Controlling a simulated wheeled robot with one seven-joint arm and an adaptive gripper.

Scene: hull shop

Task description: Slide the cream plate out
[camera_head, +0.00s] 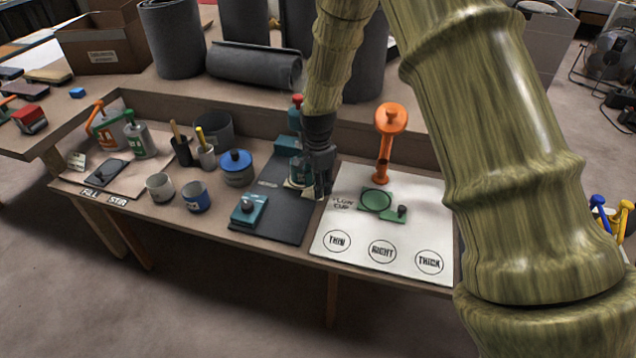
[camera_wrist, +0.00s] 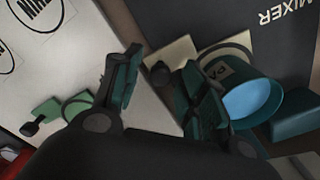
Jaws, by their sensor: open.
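The cream plate (camera_wrist: 178,56) shows in the wrist view beside and partly under a teal cup (camera_wrist: 247,98) with a light blue inside. A dark knob (camera_wrist: 158,73) sits at the plate's near end. My gripper (camera_wrist: 162,60) is open, its fingertips apart, with the knob showing between them; I cannot tell whether either finger touches it. In the head view my gripper (camera_head: 320,190) is low at the right edge of the dark mixer mat. Only a sliver of the cream plate (camera_head: 293,184) shows there; my gripper and the mixer hide most of it.
A white board (camera_head: 345,245) with THIN, RIGHT and THICK circles lies to the right. It carries a green plate with a knob (camera_head: 378,200) and an orange stand (camera_head: 383,150). A teal box (camera_head: 248,210) sits on the dark mat (camera_head: 285,228). Mugs and a blue-lidded pot (camera_head: 236,168) stand left.

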